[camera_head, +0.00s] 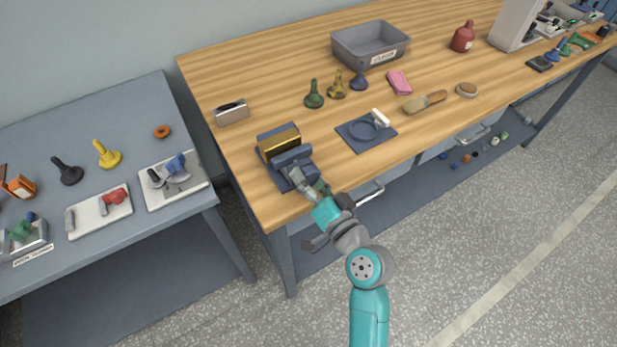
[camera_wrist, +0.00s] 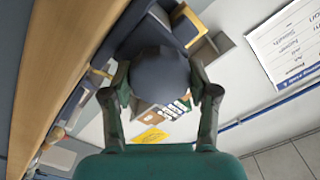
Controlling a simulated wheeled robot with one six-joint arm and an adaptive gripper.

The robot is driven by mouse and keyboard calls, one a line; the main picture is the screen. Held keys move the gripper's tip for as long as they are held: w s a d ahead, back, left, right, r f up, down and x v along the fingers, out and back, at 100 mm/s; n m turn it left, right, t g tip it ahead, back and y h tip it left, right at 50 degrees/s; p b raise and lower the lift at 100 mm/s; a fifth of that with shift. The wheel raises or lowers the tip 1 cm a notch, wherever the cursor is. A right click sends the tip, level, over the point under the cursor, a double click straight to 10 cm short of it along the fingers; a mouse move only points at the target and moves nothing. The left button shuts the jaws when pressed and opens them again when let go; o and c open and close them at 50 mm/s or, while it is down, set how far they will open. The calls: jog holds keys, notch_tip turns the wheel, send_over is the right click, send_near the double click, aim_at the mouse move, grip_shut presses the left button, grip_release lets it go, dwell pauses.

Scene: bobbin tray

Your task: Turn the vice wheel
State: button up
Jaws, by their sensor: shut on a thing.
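The dark blue vice (camera_head: 293,156) stands at the near left corner of the wooden bench, with a gold-coloured block (camera_head: 279,141) in its jaws. My gripper (camera_head: 299,180) is at the vice's front side. In the wrist view, the vice wheel (camera_wrist: 158,80) shows as a dark rounded shape between the two fingers of my gripper (camera_wrist: 160,92), with one finger on each side. The gripper is shut on it. In the head view, my gripper hides most of the wheel, and its turn angle cannot be told.
The wooden bench (camera_head: 240,160) holds a blue mat (camera_head: 352,143) with a white-handled item right of the vice. A metal box (camera_head: 231,112) stands behind it. Several bobbin-like pieces and a grey bin (camera_head: 345,48) are farther back. A grey table (camera_head: 130,255) is at left.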

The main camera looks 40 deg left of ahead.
jog(key=shift+f+n, duration=0.1)
jog(key=shift+n, duration=1.1)
jog(key=o, duration=1.2)
jog(key=v, duration=1.2)
